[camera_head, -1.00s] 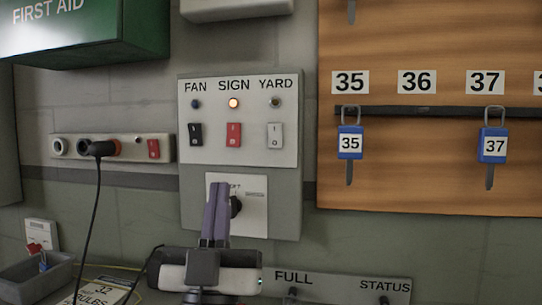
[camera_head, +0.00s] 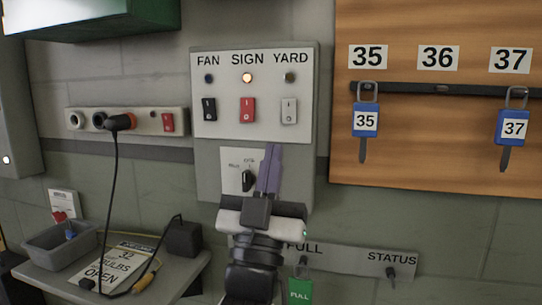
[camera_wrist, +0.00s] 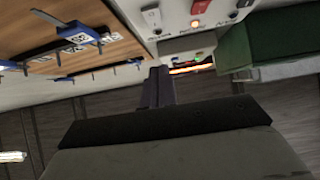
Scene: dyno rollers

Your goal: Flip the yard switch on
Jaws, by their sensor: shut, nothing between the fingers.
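The yard switch (camera_head: 289,110) is a white rocker under the label YARD, at the right of the grey switch panel (camera_head: 207,185). The yard lamp (camera_head: 290,77) above it looks dark. In the wrist view the fingers (camera_wrist: 160,72) also show closed.
A red sign switch (camera_head: 247,110) with a lit lamp and a black fan switch (camera_head: 209,109) sit left of it. A rotary knob (camera_head: 247,180) is below, beside my fingers.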

